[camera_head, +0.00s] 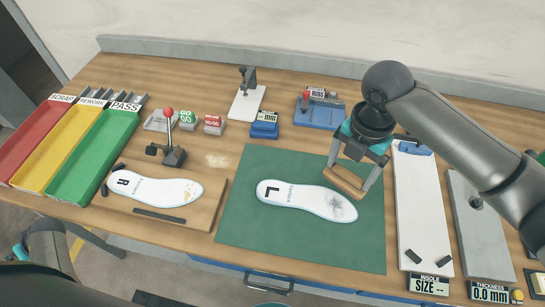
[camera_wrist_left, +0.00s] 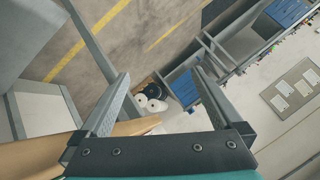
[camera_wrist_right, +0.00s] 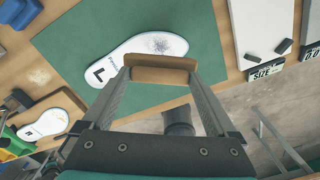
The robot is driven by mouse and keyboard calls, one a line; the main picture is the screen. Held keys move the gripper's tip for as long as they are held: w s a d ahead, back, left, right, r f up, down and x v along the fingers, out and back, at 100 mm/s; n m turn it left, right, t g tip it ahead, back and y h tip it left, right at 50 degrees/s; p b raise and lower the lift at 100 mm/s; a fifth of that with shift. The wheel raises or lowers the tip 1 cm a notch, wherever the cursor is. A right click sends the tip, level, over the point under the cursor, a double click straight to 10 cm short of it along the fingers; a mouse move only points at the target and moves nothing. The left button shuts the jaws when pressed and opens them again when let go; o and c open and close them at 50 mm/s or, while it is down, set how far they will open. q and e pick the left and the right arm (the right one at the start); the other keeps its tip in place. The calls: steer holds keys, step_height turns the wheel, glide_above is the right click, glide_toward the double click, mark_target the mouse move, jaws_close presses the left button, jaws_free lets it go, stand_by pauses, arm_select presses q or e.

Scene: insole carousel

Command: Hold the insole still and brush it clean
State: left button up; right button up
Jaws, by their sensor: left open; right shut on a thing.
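A white insole marked L (camera_head: 300,199) lies flat on the green mat (camera_head: 260,245), with a dark scribbly smudge at its right end; it also shows in the right wrist view (camera_wrist_right: 128,55). A second white insole marked R (camera_head: 155,189) lies on a wooden board (camera_head: 200,216) at the left, with a tan spot on it. My right gripper (camera_head: 352,176) is shut on a wooden brush (camera_head: 345,181), just above and right of the smudged end. In the right wrist view the brush (camera_wrist_right: 160,62) spans both fingers. My left gripper (camera_wrist_left: 162,85) is open and empty, away from the table.
Red, yellow and green trays (camera_head: 92,158) stand at the left. A toggle clamp with a red knob (camera_head: 172,150) rises behind the board. Gauges and small blocks (camera_head: 264,127) line the back. White and grey measuring plates (camera_head: 423,205) lie right of the mat.

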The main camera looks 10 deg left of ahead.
arm_select(q)
steer(key=w+a+r+n, duration=0.2)
steer(key=w+a+r, duration=0.3)
steer(key=r, duration=0.4)
steer(key=w+r+m+t+h, duration=0.25)
steer(key=w+r, duration=0.45)
steer(key=w, duration=0.4)
steer(key=w+d+r+m+t+h, duration=0.25)
steer(key=w+d+m, duration=0.25)
steer(key=w+d, duration=0.5)
steer(key=w+d+r+m+t+h, duration=0.3)
steer(key=w+d+m, duration=0.35)
steer(key=w, duration=0.55)
steer(key=w+d+r+m+h, duration=0.2)
steer(key=w+d+r+m, duration=0.1)
steer(key=d, duration=0.6)
steer(key=m+g, duration=0.5)
steer(key=m, duration=1.1)
glide_above(273, 192)
step_height(273, 192, down, 8)
step_height(273, 192, down, 11)
steer(key=shift+f, duration=0.1)
